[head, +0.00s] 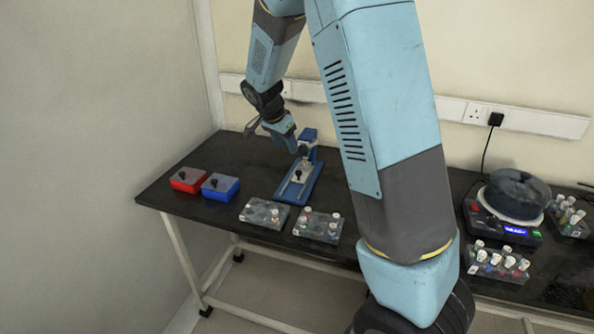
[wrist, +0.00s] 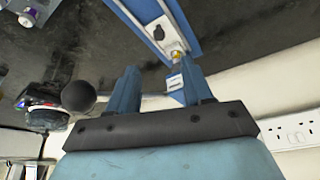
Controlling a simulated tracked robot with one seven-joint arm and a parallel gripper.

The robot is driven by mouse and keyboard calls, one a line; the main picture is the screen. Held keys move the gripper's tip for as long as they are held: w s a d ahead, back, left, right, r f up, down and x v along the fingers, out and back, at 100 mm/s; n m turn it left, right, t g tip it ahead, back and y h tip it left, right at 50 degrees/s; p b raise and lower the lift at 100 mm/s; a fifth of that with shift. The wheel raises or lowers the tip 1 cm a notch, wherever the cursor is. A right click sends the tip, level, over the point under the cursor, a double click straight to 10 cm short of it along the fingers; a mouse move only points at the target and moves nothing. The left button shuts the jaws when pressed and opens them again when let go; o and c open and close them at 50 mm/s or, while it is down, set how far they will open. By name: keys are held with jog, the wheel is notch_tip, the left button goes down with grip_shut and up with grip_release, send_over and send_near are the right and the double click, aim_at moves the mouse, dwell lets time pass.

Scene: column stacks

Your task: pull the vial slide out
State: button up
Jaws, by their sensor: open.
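The vial slide is a pale plate (wrist: 157,32) with a black knob, set in a long blue frame (head: 287,191) on the dark bench. In the wrist view the blue frame (wrist: 128,12) runs across the top. A small vial with a yellowish top (wrist: 177,52) is at the plate's end, close to my right-hand finger. My gripper (wrist: 158,82) is open, its two fingers apart with nothing visible between them. In the head view my gripper (head: 290,144) hangs above the far end of the frame. Whether a finger touches it cannot be told.
A red box (head: 187,180) and a blue box (head: 220,187) stand left of the frame. Two vial racks (head: 265,214) (head: 318,226) stand in front. A round-lidded device (head: 515,199) and more racks are at right, beyond my arm. The wall is close behind.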

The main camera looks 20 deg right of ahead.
aim_at(298, 172)
jog(key=x, duration=1.4)
jog(key=shift+d+r, duration=0.1)
jog(key=shift+d, duration=0.05)
jog(key=shift+c, duration=0.4)
grip_shut()
